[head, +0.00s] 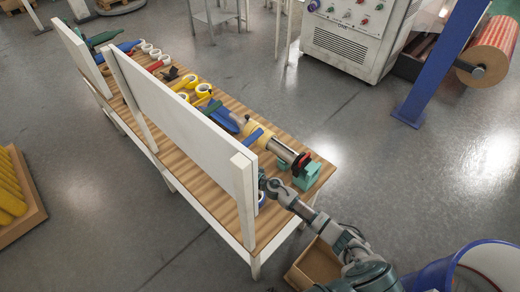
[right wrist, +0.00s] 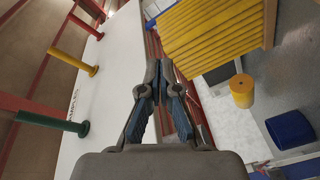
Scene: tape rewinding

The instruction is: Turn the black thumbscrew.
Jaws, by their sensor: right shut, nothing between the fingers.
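I cannot clearly pick out the black thumbscrew in either view. In the head view, a shiny metal roller (head: 281,149) ends in a red and black part (head: 302,163) at the near right end of the bench, by a teal stand (head: 307,178). The thumbscrew may be among these dark parts, but they are too small to tell. My right gripper (head: 263,184) is at the near end of the white panel, below and left of the roller end, partly hidden. In the right wrist view, my right gripper (right wrist: 159,88) is shut and empty. My left gripper is not in view.
The white upright panel (head: 185,105) runs along the wooden bench (head: 205,179). Several tape rolls (head: 202,91) lie behind it. A cardboard box (head: 318,264) stands on the floor below my right arm. The right wrist view shows pegs (right wrist: 83,70) along a white surface.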

